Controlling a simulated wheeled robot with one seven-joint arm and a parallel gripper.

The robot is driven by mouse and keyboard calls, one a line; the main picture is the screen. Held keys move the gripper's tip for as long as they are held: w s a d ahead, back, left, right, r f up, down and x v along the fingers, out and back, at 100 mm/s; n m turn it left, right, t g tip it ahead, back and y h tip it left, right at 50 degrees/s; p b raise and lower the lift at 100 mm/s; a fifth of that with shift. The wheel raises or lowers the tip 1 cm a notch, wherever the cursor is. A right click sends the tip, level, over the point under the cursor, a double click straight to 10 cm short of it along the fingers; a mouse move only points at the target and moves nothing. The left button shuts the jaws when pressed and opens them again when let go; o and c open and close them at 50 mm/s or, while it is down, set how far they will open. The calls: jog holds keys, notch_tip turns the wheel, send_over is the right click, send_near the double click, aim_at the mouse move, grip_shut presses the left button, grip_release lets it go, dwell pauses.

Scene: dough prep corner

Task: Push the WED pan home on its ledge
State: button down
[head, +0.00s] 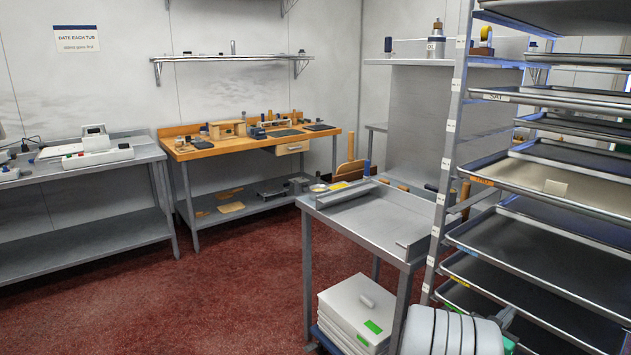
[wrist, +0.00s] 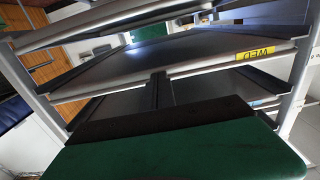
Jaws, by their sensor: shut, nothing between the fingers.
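The WED pan (wrist: 200,69) runs across the wrist view as a long metal rim. Its yellow WED label (wrist: 265,55) reads upside down there, near the right end. In the head view, a pan low on the rack carries a small yellow tag (head: 460,282), too small to read. My gripper (wrist: 158,78) is shut and empty, its dark fingers pointing at the pan's rim. I cannot tell whether the tips touch it. How far the pan sits out from its ledge is also unclear. In the head view my arm hides part of the lower rack and the fingertips are hidden.
The tall rack (head: 449,125) holds several other pans above and below, closely spaced. A steel table (head: 390,215) stands left of the rack, with white stacked tubs (head: 350,310) below it. The red floor (head: 240,290) further left is clear.

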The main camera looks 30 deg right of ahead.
jog(key=shift+s+a+b, duration=0.2)
jog(key=shift+a+b, duration=0.4)
jog(key=shift+a, duration=0.65)
jog(key=shift+s+a+b, duration=0.2)
jog(key=shift+a+b, duration=0.35)
jog(key=shift+a, duration=0.7)
